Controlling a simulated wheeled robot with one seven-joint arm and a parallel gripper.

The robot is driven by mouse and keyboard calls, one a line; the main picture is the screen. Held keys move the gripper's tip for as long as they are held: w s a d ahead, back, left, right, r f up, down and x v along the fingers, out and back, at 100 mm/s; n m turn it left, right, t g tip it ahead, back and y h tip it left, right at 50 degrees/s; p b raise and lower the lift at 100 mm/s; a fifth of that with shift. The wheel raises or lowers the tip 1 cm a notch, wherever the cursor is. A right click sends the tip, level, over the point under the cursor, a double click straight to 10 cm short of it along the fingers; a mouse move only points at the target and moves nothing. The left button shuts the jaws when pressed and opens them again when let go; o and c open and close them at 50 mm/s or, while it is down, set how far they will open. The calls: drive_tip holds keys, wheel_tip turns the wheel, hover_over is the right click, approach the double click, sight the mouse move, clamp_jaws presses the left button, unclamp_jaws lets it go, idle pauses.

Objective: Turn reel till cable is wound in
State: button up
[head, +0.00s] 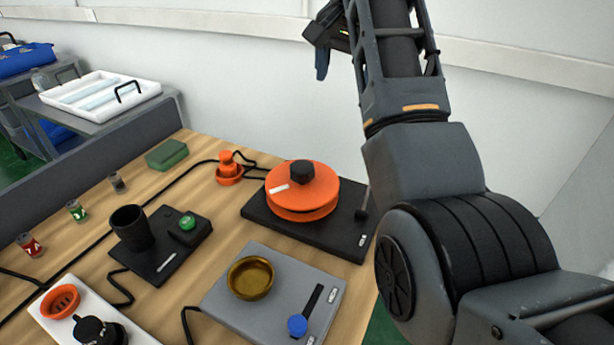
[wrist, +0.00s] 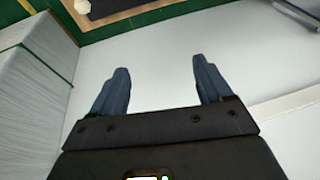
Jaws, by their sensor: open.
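The orange reel (head: 303,197) sits on a black base plate (head: 300,228) on the table. A black cable (head: 263,163) runs from near the reel past an orange plug-like piece (head: 229,170) on the table to the left. My gripper (head: 322,62) is high above and behind the reel, well apart from it. In the wrist view my gripper (wrist: 160,85) has its two blue-grey fingers spread with nothing between them.
A black upright (head: 364,202) stands at the base's right. In front are a grey plate with a brass bowl (head: 251,278) and a blue knob (head: 297,325). A black cup (head: 131,228) and green button (head: 187,222) are left. My arm fills the right side.

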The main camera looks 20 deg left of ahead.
wheel_tip(320, 180, down, 2)
drive_tip(key=s+a+f+n+y+b, duration=0.15)
drive_tip(key=n+b, duration=0.25)
drive_tip(key=n, duration=0.6)
drive_tip(key=n+g+y+b, duration=0.2)
drive_tip(key=n+g+b, duration=0.15)
drive_tip(key=n, duration=0.65)
approach(301, 167)
drive_tip(key=f, duration=0.2)
drive_tip(key=x, duration=0.6)
drive_tip(key=shift+w+a+f, duration=0.1)
drive_tip(key=shift+a+f, duration=0.2)
drive_tip(key=shift+a, duration=0.1)
clamp_jaws()
drive_tip(key=shift+a+r+p, duration=0.1)
drive_tip(key=shift+a+p, duration=0.05)
drive_tip(key=shift+p, duration=0.2)
